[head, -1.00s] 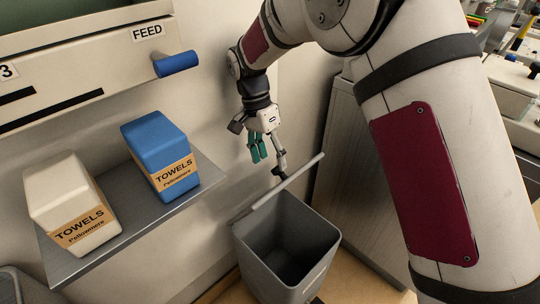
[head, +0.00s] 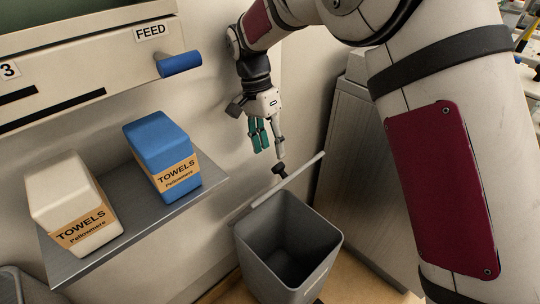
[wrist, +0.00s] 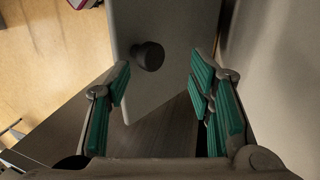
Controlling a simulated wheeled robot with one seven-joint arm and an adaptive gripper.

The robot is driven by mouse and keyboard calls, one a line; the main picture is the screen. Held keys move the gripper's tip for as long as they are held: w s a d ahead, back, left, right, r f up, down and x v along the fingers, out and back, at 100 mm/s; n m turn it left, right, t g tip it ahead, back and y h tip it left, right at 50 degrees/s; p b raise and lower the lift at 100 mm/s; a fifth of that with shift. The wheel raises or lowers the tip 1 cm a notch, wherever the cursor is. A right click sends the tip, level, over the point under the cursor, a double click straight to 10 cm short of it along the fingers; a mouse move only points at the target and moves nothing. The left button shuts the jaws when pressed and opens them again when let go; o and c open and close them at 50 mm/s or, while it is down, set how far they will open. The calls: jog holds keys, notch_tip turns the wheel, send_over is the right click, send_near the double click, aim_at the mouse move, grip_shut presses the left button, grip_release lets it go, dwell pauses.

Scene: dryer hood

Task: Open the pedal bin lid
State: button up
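The grey pedal bin (head: 288,270) stands below my gripper, and its dark inside shows in the head view. Its lid (head: 303,171) stands raised at the back rim, seen nearly edge-on as a pale bar. A black knob (head: 280,169) sticks out from the lid's outer face. In the wrist view the lid (wrist: 172,85) is a grey panel with the round knob (wrist: 148,56) between the finger lines. My gripper (head: 270,149) is open, with teal pads apart and nothing between them. It is above the knob on the lid's outer side and looks apart from it.
A grey shelf (head: 120,225) at the left holds a white towel box (head: 70,200) and a blue towel box (head: 160,150). A FEED panel with a blue handle (head: 180,65) is above. The wall is close behind my gripper, and a grey cabinet (head: 350,160) stands right of the bin.

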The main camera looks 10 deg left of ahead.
jog(key=r, duration=0.5)
jog(key=shift+d, duration=0.2)
jog(key=shift+c, duration=0.4)
